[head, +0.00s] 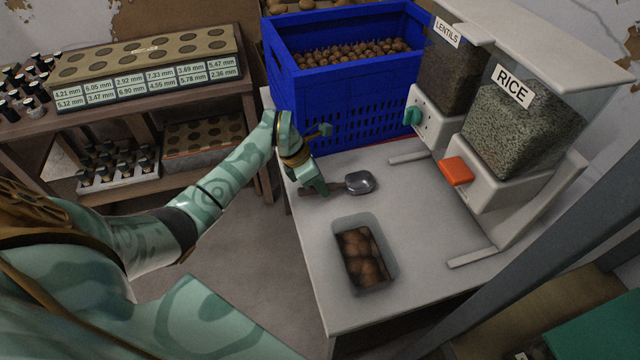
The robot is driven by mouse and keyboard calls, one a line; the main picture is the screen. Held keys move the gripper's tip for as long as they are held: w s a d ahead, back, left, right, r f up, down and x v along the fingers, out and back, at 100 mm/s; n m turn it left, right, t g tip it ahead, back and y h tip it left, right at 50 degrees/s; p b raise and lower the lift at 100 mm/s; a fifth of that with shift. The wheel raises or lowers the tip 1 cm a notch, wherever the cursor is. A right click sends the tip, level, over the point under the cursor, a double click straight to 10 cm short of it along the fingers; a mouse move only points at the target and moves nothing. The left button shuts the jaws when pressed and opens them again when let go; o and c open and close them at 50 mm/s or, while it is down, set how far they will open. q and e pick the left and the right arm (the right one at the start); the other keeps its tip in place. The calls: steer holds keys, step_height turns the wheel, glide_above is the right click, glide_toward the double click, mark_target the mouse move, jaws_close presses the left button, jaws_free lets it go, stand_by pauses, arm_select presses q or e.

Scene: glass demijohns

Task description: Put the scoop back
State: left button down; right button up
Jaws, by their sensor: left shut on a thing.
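The scoop (359,182) has a grey metal bowl and a dark brown handle. It is at the left part of the white table (300,222), its bowl pointing right. My left gripper (318,188) is shut on the scoop's handle, and its fingers hide part of that handle. I cannot tell whether the scoop touches the table or hangs just above it. My right gripper is not in view.
A blue crate (345,95) of nuts stands behind. Lentils (450,75) and rice (512,130) dispensers stand at the right. Clear tabletop lies between tub and dispensers.

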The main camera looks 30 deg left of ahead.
arm_select(q)
steer(key=shift+f, duration=0.1)
steer(key=c, duration=1.3)
jaws_free()
steer(key=shift+r, duration=0.25)
steer(key=p+v, duration=0.2)
steer(key=v, duration=1)
steer(key=shift+a, duration=0.1)
